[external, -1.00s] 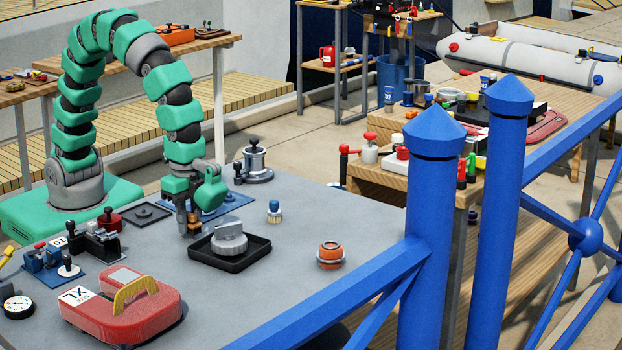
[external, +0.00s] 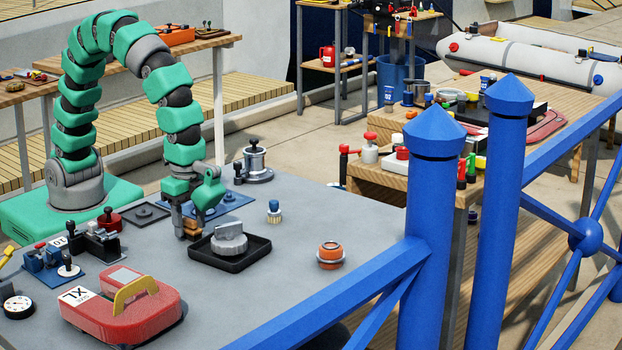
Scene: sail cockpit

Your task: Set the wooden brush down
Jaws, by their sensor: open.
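The wooden brush (external: 192,227) shows as a small brown block low on the grey tabletop, just behind and left of the black tray. My gripper (external: 189,217) points down directly over it. Its fingers are spread apart, one at the left of the brush and one toward the right. The fingers partly hide the brush. I cannot tell whether a finger still touches it.
A black tray (external: 204,258) with a grey knob (external: 229,240) stands close in front of my gripper. A blue plate (external: 232,202) lies behind. A red horseshoe float (external: 110,318) is at front left. Tabletop right of the tray is mostly clear, with an orange ring piece (external: 330,254).

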